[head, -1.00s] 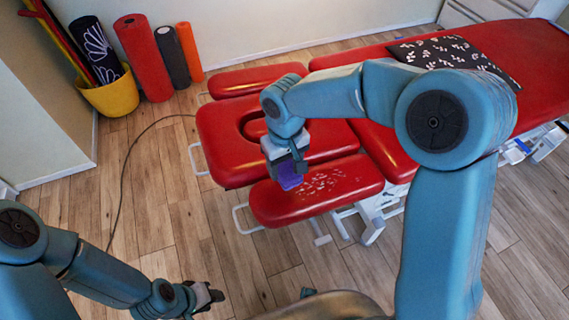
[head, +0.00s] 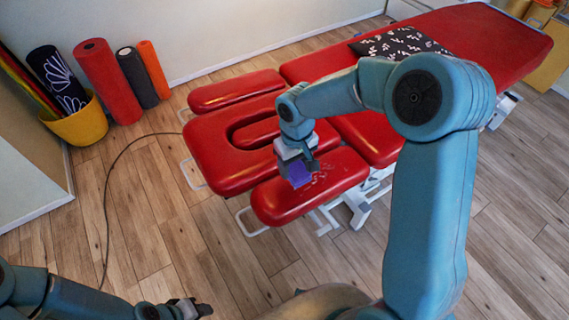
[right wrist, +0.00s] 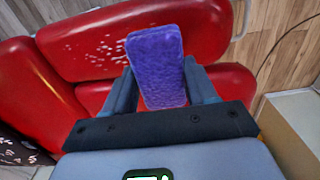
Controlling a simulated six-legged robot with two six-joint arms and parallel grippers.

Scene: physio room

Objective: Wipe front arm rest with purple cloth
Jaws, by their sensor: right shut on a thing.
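The front arm rest (head: 275,205) is the red pad nearest me on the treatment table, with pale specks on its top. It also shows at the top of the right wrist view (right wrist: 85,62), with specks mostly left of the cloth. My right gripper (head: 298,166) is shut on the purple cloth (head: 299,176), a folded block between the fingers in the right wrist view (right wrist: 157,70). The cloth is over the middle of the arm rest, covering part of it; I cannot tell whether it touches. My left gripper (head: 190,308) is low at the bottom edge, away from the table; its jaws are unclear.
The red treatment table (head: 480,45) runs to the back right, with a black patterned pillow (head: 400,43) on it. A yellow bucket (head: 80,123) and foam rollers (head: 105,80) stand at the back left. A dark cable (head: 107,190) crosses the wooden floor, otherwise clear at front left.

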